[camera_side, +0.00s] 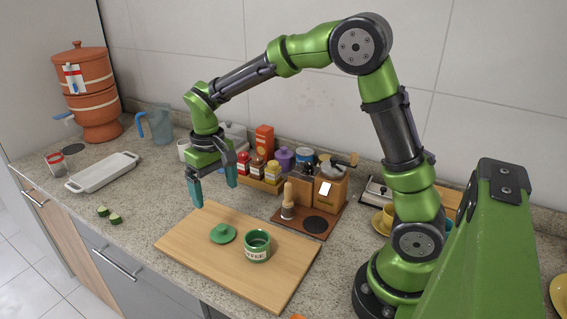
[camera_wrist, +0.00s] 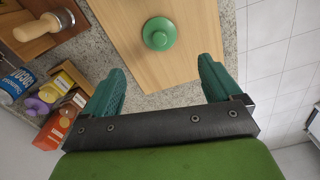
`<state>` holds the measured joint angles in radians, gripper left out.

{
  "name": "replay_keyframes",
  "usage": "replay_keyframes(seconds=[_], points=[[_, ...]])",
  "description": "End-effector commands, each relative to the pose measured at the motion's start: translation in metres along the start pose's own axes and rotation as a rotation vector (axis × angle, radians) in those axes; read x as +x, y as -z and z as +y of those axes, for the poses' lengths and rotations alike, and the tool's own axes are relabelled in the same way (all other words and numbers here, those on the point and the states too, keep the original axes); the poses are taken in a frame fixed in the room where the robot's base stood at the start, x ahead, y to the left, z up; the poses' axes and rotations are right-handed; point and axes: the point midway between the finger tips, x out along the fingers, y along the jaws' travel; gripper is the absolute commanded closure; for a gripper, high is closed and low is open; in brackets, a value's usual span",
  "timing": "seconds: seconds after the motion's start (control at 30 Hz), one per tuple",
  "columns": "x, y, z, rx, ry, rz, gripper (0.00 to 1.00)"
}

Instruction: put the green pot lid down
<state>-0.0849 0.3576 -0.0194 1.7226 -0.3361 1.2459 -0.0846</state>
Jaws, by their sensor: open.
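The green pot lid (camera_side: 222,233) lies on the wooden cutting board (camera_side: 200,247), knob up, to the left of a green jar (camera_side: 257,246) with pale lettering. The jar stands upright with its top open. In the wrist view, the lid (camera_wrist: 160,34) lies on the board (camera_wrist: 190,65), ahead of the fingertips and clear of them. My gripper (camera_side: 213,190) is open and empty, raised near the board's back left edge. Its teal fingers also show spread apart in the wrist view (camera_wrist: 162,72).
Behind the board, a brown stand (camera_side: 312,222) holds a wooden-handled tool (camera_side: 288,203), and a crate of several bottles (camera_side: 262,182) stands at the back. A white tray (camera_side: 103,172) and green vegetable pieces (camera_side: 115,218) lie left. The board's front left part is clear.

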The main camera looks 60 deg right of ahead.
Motion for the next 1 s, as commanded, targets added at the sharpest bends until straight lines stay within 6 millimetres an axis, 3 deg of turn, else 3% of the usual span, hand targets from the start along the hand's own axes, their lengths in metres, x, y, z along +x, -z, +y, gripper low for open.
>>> replay_keyframes(seconds=[0.17, 0.3, 0.5, 0.7, 1.0], points=[[-0.031, -0.018, 0.004, 0.015, 0.041, 0.065, 0.09], [-0.069, -0.055, 0.011, 0.046, 0.114, 0.178, 0.09], [-0.102, -0.117, 0.022, 0.094, 0.223, 0.354, 0.09], [-0.108, -0.162, 0.029, 0.133, 0.305, 0.494, 0.09], [-0.105, -0.18, 0.032, 0.152, 0.34, 0.556, 0.09]])
